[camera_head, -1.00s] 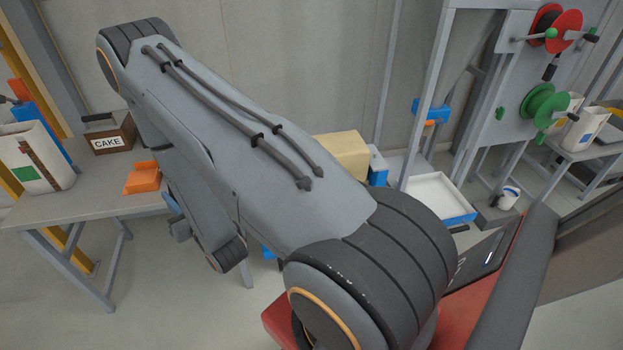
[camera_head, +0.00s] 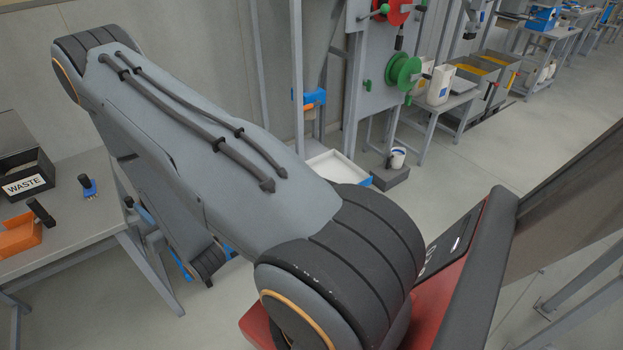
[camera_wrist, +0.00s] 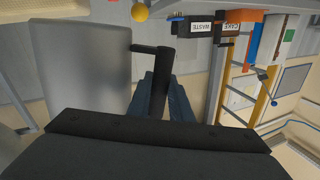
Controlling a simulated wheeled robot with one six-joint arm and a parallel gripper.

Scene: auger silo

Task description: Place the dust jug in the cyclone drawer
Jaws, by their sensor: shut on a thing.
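In the wrist view my gripper (camera_wrist: 162,88) is shut on the black handle (camera_wrist: 160,72) of a large grey jug, which I take for the dust jug (camera_wrist: 82,68). The jug's body is to the left of my fingers, cut by the handle side only. In the head view my arm covers the gripper, and I cannot make out the jug. A white open tray with a blue front edge (camera_head: 338,172) shows low beside the grey frame, partly behind my arm. I cannot tell whether it is the cyclone drawer.
A grey table (camera_head: 75,236) at left bears a dark WASTE box (camera_head: 25,150), an orange holder (camera_head: 18,236) and a small blue-and-black item (camera_head: 88,187). A grey panel with a green reel (camera_head: 403,72) stands behind the tray. Floor at right is open.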

